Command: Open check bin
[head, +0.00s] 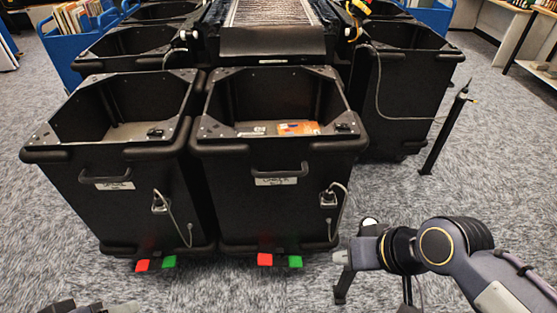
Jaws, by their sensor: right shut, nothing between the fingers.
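Two black bins stand side by side in front. The right front bin (268,210) has a handle with a white label that seems to read "check", though the print is small. A flat orange and white item (298,128) lies inside it. A red pedal (265,259) and a green pedal (295,261) stick out at its foot. My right gripper (341,266) is shut and empty, low beside the bin's right front corner, close to the green pedal. Contact with the bin cannot be told. Part of my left gripper (90,307) shows at the bottom edge; its fingers are unclear.
The left front bin (115,215) has its own red pedal (142,265) and green pedal (168,262). More black bins and a roller conveyor (268,12) stand behind. A black post (445,130) stands at the right. Carpet (240,292) in front is clear.

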